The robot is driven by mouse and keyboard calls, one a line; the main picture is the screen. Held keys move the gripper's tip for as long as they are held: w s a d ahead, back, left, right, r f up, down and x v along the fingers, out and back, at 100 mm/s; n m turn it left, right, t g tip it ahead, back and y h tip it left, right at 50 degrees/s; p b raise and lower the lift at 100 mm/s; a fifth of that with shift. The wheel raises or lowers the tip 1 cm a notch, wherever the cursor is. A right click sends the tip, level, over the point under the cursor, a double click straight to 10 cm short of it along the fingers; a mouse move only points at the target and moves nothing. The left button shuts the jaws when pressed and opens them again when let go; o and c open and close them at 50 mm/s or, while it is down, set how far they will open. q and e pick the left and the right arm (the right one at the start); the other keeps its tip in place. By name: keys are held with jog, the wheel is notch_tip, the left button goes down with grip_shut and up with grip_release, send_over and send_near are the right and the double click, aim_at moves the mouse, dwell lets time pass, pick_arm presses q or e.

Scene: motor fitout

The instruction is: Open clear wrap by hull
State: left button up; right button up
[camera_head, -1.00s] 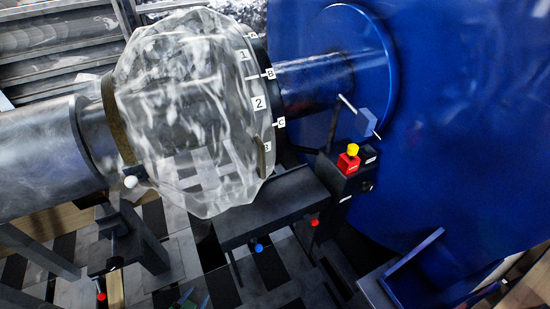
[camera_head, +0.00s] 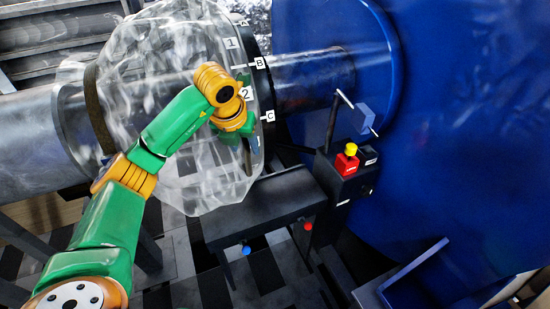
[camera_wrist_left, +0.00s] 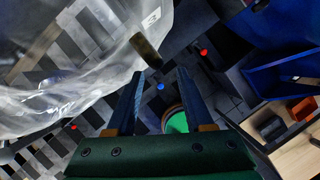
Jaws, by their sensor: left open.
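The clear wrap (camera_head: 205,185) is a crinkled transparent sheet around the shaft coupling, beside the big blue hull (camera_head: 460,110) at the right. It also fills the left of the left wrist view (camera_wrist_left: 65,85). A brown tab (camera_wrist_left: 146,48) sticks out at the wrap's edge in the left wrist view, beyond the fingertips. My left gripper (camera_head: 248,150) is at the wrap's right edge, just below the labels. In the left wrist view its two fingers (camera_wrist_left: 160,82) are apart with nothing between them. The tab is not clear in the head view. My right gripper is not in view.
Number and letter labels (camera_head: 246,93) sit along the dark flange. A black box with a red and yellow button (camera_head: 347,160) stands right of the wrap. A dark bench (camera_head: 265,210) lies below it. A blue tray (camera_wrist_left: 280,75) and a wooden surface are at the right.

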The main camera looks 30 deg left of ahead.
aim_at(246, 154)
pick_arm(q)
jog(key=x, duration=0.3)
jog(key=p+x, duration=0.1)
jog(key=x, duration=0.2)
jog(key=shift+a, duration=0.25)
jog(key=shift+w+f, duration=0.15)
jog(key=shift+f, duration=0.3)
grip_shut()
jog(key=shift+r, duration=0.1)
dwell(0.5)
